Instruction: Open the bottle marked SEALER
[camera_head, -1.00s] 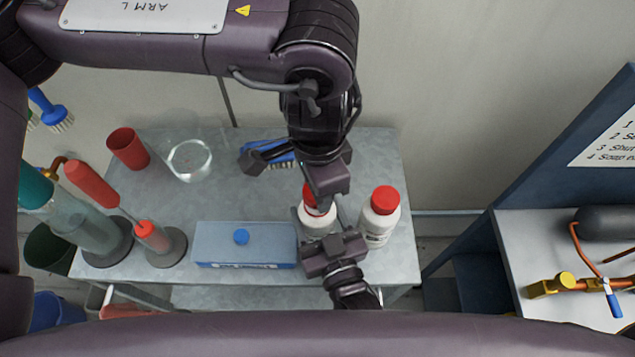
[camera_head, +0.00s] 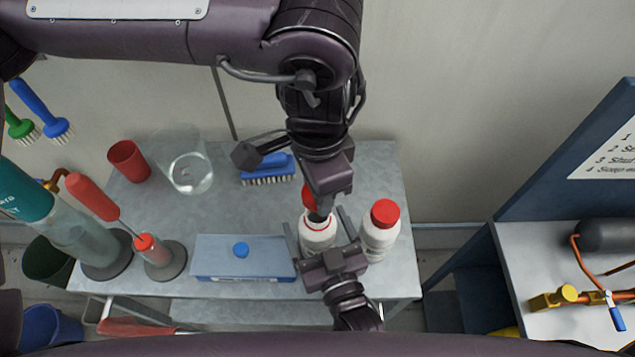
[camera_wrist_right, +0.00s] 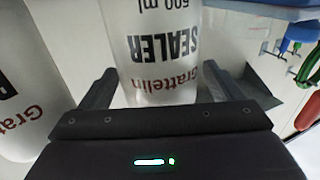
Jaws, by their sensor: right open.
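The SEALER bottle (camera_head: 318,238) is white with dark and red print and stands upright on the grey table. Its label reads upside down in the right wrist view (camera_wrist_right: 160,45). My left gripper (camera_head: 322,207) points down over the bottle top. Red of the cap (camera_head: 309,196) shows at its fingers, seemingly just above the bottle's neck, where a red ring shows. The fingers partly hide this. My right gripper (camera_head: 319,232) is open, one finger on each side of the bottle's lower body, with gaps visible in the wrist view.
A second white bottle with a red cap (camera_head: 385,212) stands close on the right. A blue box (camera_head: 215,270) lies left of the SEALER bottle. A blue brush (camera_head: 268,170), a clear beaker (camera_head: 190,172) and a red cup (camera_head: 129,160) stand farther back. The table's front edge is near.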

